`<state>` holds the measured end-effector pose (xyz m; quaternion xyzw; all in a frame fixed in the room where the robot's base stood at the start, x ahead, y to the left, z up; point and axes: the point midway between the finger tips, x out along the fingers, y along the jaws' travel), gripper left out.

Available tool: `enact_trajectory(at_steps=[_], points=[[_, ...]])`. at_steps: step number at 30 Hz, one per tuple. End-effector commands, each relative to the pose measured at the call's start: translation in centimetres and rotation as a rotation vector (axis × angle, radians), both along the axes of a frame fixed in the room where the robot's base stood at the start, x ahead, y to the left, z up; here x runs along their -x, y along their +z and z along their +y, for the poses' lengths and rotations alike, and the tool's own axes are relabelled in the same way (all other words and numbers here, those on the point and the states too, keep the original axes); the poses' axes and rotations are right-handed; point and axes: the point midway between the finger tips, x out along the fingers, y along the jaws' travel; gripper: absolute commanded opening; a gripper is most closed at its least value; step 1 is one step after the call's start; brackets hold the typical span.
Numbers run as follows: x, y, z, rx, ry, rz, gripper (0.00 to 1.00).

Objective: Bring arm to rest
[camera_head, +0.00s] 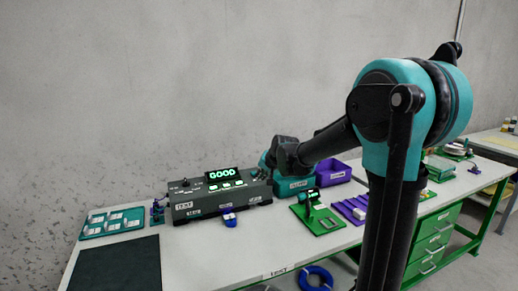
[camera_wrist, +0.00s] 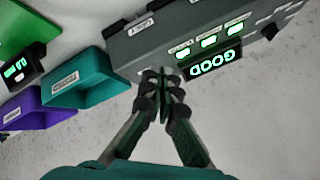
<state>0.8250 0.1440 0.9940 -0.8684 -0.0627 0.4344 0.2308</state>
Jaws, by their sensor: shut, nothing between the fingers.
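My gripper (camera_wrist: 164,98) is in the middle of the wrist view, its two fingers shut together with nothing between them. It hangs beside the grey test box (camera_wrist: 170,30), whose display reads GOOD, and does not clearly touch it. In the head view my arm reaches over the right part of the workbench toward the test box (camera_head: 205,207). There my gripper is largely hidden behind the arm's wrist. The blue cable coil (camera_head: 316,280) shows low at the front, below the bench top.
A teal bin (camera_wrist: 90,78) and a purple bin (camera_wrist: 40,108) stand near the gripper. A green fixture (camera_head: 319,218) sits in front of the arm. A teal tray (camera_head: 88,233) and a dark mat (camera_head: 118,266) lie at the left. The bench's front middle (camera_head: 255,252) is clear.

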Motion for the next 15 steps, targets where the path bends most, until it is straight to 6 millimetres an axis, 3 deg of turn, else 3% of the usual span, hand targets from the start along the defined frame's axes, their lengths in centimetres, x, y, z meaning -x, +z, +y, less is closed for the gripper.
enact_trajectory(at_steps=[8, 11, 15], points=[[5.3, -2.4, -4.3, 0.09, 0.022, 0.033, 0.0], [8.1, -3.7, -6.2, 0.134, 0.034, 0.052, 0.0], [13.7, -6.4, -9.7, 0.215, 0.058, 0.092, 0.0]])
